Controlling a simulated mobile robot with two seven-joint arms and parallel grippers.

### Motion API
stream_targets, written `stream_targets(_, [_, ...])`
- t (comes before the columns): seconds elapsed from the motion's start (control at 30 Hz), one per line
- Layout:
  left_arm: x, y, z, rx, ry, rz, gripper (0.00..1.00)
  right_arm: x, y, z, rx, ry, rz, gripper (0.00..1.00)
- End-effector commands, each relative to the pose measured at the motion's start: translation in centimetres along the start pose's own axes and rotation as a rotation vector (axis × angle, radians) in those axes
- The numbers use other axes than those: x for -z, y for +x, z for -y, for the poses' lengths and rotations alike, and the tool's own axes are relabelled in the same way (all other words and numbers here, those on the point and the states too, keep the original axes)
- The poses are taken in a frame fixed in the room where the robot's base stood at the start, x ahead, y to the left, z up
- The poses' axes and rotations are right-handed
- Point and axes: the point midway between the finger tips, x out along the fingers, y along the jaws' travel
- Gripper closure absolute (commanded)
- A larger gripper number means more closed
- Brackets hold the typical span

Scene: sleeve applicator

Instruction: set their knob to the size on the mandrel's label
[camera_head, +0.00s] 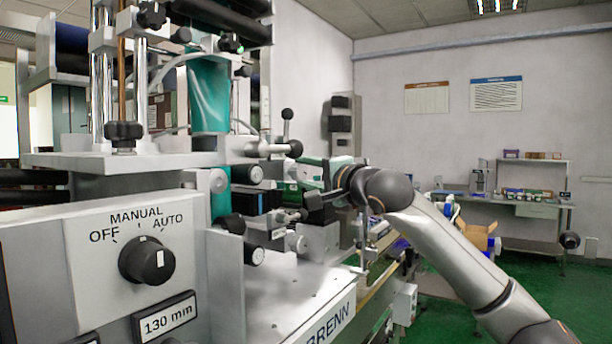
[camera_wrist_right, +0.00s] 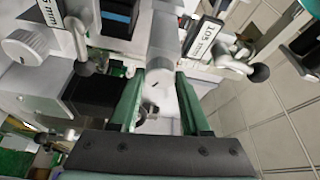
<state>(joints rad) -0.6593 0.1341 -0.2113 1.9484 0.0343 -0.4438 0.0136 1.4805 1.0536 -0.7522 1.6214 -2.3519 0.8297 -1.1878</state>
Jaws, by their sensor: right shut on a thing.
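My right gripper (camera_head: 318,194) is at the machine's far side in the head view. In the right wrist view its two green fingers (camera_wrist_right: 160,88) are on either side of a pale grey round knob (camera_wrist_right: 161,72) and shut on it. A label (camera_wrist_right: 204,38) reading 105 mm sits just beyond, upper right. Another label (camera_wrist_right: 47,10) at the upper left is cut off and ends in "5 mm". I cannot tell for sure which one is the mandrel's. In the head view, a plate (camera_head: 166,318) reads 130 mm. My left gripper is out of view.
The black mode knob (camera_head: 147,260), marked OFF, MANUAL and AUTO, is on the machine's front panel. A teal sleeve film (camera_head: 208,98) runs down the machine. A black ball-ended lever (camera_wrist_right: 259,73) is close right of the gripper. Green floor (camera_head: 455,312) shows at right.

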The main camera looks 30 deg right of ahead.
Motion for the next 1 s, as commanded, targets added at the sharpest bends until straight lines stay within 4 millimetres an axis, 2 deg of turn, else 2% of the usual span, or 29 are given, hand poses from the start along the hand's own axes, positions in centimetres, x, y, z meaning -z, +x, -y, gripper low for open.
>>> stream_targets(0.4, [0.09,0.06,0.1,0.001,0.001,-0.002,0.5,0.03,-0.01,0.07,0.005,-0.006,0.0,1.0])
stream_targets(0.43, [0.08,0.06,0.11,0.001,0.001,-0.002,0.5,0.03,-0.01,0.07,0.004,-0.006,0.0,0.52])
stream_targets(0.7, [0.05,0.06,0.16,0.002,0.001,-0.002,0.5,0.03,0.0,0.04,0.003,-0.006,0.0,0.23])
stream_targets(1.0, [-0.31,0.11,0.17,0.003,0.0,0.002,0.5,0.04,-0.32,-0.05,0.003,-0.006,0.0,0.23])
